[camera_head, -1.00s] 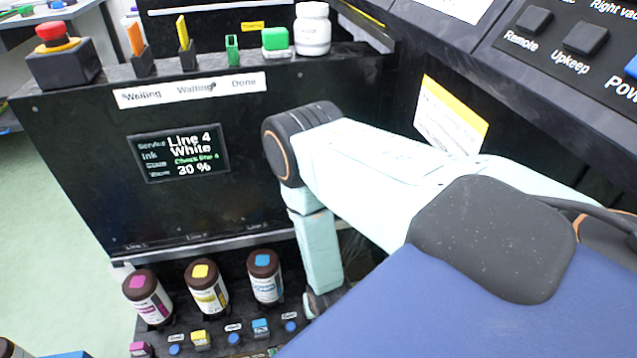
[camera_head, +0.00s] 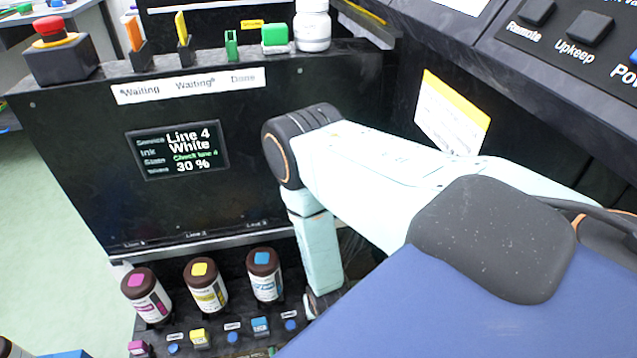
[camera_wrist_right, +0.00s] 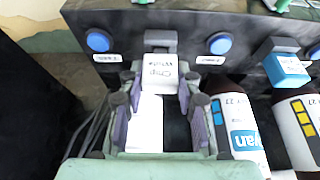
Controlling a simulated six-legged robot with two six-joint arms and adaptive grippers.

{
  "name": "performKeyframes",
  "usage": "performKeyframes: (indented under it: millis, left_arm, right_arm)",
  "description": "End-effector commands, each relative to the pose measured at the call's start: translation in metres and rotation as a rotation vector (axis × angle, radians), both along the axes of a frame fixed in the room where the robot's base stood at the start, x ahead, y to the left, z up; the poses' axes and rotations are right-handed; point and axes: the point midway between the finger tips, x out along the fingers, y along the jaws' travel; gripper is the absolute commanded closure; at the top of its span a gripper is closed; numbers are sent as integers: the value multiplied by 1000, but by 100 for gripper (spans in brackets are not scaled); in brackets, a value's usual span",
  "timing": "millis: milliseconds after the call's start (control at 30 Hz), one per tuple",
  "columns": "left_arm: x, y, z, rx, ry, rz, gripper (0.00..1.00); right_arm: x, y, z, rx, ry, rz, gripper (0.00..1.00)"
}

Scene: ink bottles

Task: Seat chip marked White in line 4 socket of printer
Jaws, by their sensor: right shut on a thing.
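In the right wrist view, my right gripper (camera_wrist_right: 158,86) is shut on the white chip (camera_wrist_right: 160,72), labelled "Chip White". The chip is at the front of a dark grey socket (camera_wrist_right: 160,40) on the black printer front; I cannot tell how deep it sits. In the head view my right arm hides this gripper and the chip. The printer screen (camera_head: 181,150) reads "Line 4 White", "Check line 4" and 30 %. My left gripper is in neither view.
A blue button (camera_wrist_right: 98,40) and another (camera_wrist_right: 220,43) flank the socket. A blue chip (camera_wrist_right: 287,70) sits in a neighbouring socket. Magenta (camera_head: 146,299), yellow (camera_head: 206,288) and cyan (camera_head: 264,276) ink bottles stand close beside the arm. A red stop button (camera_head: 52,30) is on top.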

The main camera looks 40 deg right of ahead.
Motion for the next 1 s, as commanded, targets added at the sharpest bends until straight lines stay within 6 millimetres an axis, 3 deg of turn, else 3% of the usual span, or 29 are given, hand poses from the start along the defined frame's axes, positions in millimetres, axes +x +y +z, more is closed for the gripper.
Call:
performKeyframes:
  millis: [767,800,1000]
  left_arm:
    - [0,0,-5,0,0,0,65]
    - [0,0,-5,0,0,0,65]
    - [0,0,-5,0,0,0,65]
  right_arm:
    - [0,0,-7,0,0,0,89]
    - [0,0,-7,0,0,0,64]
    - [0,0,-7,0,0,0,47]
